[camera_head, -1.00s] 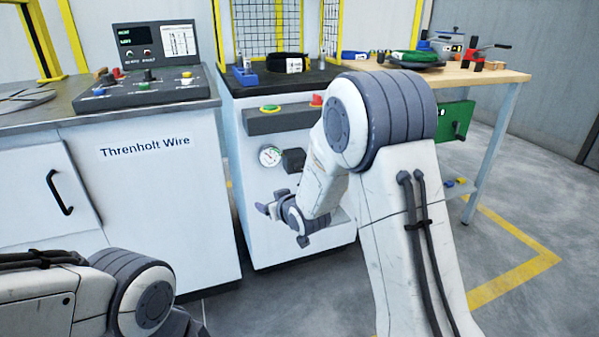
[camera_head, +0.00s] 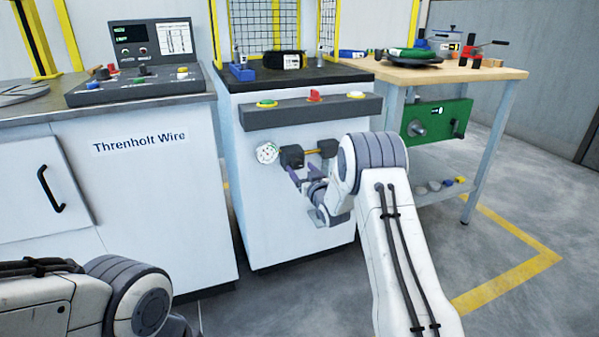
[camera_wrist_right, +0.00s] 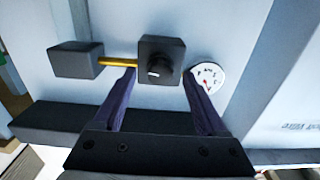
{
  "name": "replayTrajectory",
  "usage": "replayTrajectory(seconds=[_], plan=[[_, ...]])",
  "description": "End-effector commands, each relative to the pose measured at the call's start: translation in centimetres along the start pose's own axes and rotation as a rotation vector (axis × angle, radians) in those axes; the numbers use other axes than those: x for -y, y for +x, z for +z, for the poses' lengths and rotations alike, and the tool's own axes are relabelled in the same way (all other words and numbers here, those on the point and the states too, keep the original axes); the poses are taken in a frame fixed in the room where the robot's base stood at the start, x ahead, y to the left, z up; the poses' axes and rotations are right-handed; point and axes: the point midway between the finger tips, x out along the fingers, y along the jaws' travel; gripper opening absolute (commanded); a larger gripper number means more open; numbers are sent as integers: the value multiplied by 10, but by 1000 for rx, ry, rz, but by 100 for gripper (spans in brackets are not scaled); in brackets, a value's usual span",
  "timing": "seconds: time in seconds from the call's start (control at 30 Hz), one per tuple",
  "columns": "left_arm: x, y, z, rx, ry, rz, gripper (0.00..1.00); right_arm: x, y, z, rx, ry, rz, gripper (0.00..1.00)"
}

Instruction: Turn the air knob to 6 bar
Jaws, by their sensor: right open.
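The air knob (camera_wrist_right: 160,70) is a round black knob with a white mark, on the face of a dark block (camera_head: 292,156) on the white cabinet front. A round white gauge (camera_head: 267,152) sits beside it; it also shows in the right wrist view (camera_wrist_right: 208,77), with a small red needle whose reading I cannot make out. My right gripper (camera_wrist_right: 158,80) is open, with its purple fingers pointing at the block, one on each side of the knob. I cannot tell whether they touch it. In the head view, the right gripper (camera_head: 300,174) is just below the block. My left gripper is out of view.
A yellow pipe (camera_wrist_right: 118,62) joins the knob's block to a second dark box (camera_wrist_right: 76,60). A dark button ledge (camera_head: 310,110) juts out above the knob. A workbench (camera_head: 455,75) stands to the right, a control cabinet (camera_head: 150,210) to the left.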

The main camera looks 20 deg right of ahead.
Motion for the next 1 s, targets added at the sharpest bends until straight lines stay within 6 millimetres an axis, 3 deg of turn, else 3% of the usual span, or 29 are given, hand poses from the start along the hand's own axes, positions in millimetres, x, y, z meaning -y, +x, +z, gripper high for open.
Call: replayTrajectory(seconds=[0.2, 0.5, 0.53, 0.7, 0.73, 1.0], plan=[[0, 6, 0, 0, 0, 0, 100, 1, 18, 1, 1, 1, -1, 75], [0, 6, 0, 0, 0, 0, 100, 1, 20, 0, 1, 1, -1, 75], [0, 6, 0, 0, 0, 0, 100, 0, 20, 0, 1, 1, -1, 71], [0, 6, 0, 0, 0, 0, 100, 0, 20, 0, 1, 0, 0, 6], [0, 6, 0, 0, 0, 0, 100, 0, 20, 0, 1, 0, -1, 0], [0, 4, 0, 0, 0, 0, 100, 0, 20, 0, 2, 24, -1, 0]])
